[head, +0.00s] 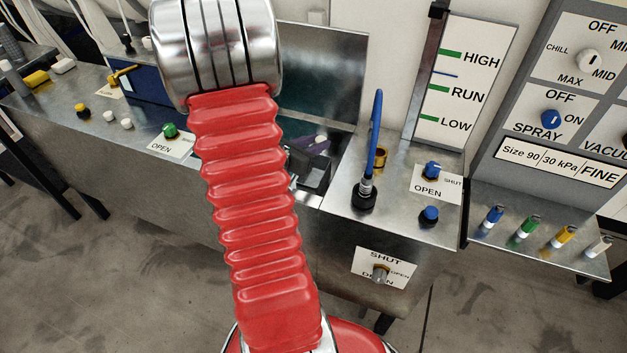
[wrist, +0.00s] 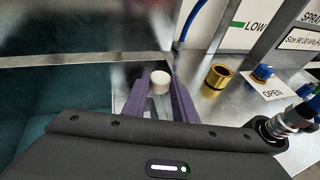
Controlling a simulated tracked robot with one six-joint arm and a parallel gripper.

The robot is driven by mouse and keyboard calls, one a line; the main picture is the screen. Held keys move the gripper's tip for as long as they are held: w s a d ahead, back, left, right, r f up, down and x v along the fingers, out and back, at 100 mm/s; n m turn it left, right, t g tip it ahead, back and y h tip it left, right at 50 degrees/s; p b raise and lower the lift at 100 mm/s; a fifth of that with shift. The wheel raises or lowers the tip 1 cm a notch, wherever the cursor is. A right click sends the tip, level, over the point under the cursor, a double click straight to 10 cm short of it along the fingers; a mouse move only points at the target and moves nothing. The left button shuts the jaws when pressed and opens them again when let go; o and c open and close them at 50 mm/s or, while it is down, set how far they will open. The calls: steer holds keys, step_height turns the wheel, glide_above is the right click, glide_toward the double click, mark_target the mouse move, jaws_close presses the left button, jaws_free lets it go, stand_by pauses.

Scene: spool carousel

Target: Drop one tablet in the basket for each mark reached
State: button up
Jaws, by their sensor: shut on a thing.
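My gripper (wrist: 158,92) has purple fingers shut on a small white round tablet (wrist: 160,82) at their tips, in the wrist view. In the head view the tablet (head: 320,139) and my gripper (head: 314,146) show small behind my red arm, over the metal tank's right end. The gauge board (head: 466,85) has green marks for HIGH, RUN and LOW, and a blue line (head: 446,73) sits between HIGH and RUN. Two white tablet-like pieces (head: 109,115) lie on the left bench. I cannot make out a basket for certain.
A brass cup (wrist: 218,76) stands on the metal top right of my gripper. Near it are a blue hose (head: 373,140) and a blue OPEN/SHUT knob (head: 432,168). The tank's raised back panel (head: 325,75) stands behind. Several coloured vials (head: 527,226) line the right shelf.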

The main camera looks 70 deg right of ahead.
stand_by(0.3)
step_height(320, 180, down, 6)
stand_by(0.7)
steer(key=o, duration=1.1)
steer(key=v, duration=1.3)
steer(key=shift+w+a, duration=0.15)
steer(key=shift+a, duration=0.25)
stand_by(0.4)
